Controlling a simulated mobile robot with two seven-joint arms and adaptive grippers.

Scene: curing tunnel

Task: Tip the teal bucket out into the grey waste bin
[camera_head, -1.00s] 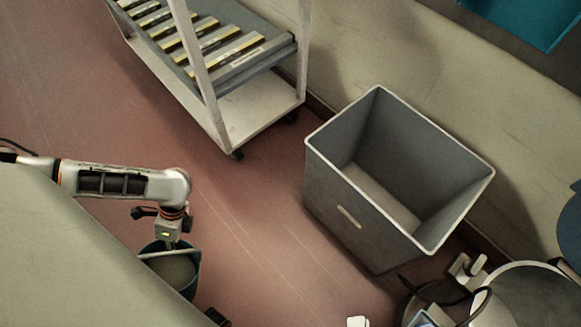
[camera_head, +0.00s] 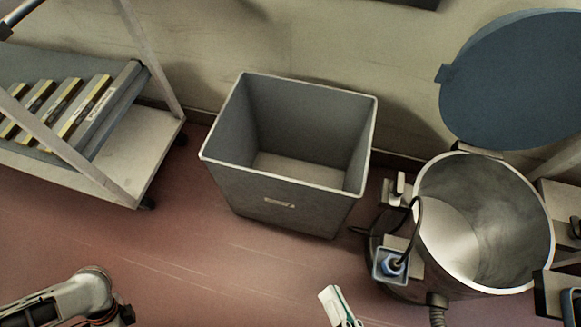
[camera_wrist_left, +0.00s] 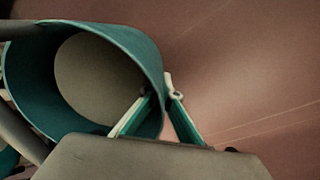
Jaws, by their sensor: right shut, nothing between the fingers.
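The teal bucket (camera_wrist_left: 150,55) shows only in the left wrist view, its mouth facing the camera. A flat grey-beige surface shows inside; I cannot tell whether it is contents or the bottom. My left gripper (camera_wrist_left: 159,88) has one finger on each side of the bucket's wall at the rim and is shut on it. In the head view, that gripper is below the picture edge. The grey waste bin (camera_head: 285,205) stands upright on the floor, open at the top and empty-looking. My right gripper (camera_head: 330,294) is shut and empty below the bin in the picture.
A white trolley (camera_head: 150,160) with several yellow-edged bars stands left of the bin. A metal drum (camera_head: 540,215) with its blue lid (camera_head: 515,80) raised stands to the right, with a cable and small fittings beside it. A wall is behind. Red floor (camera_head: 190,245) is clear before the bin.

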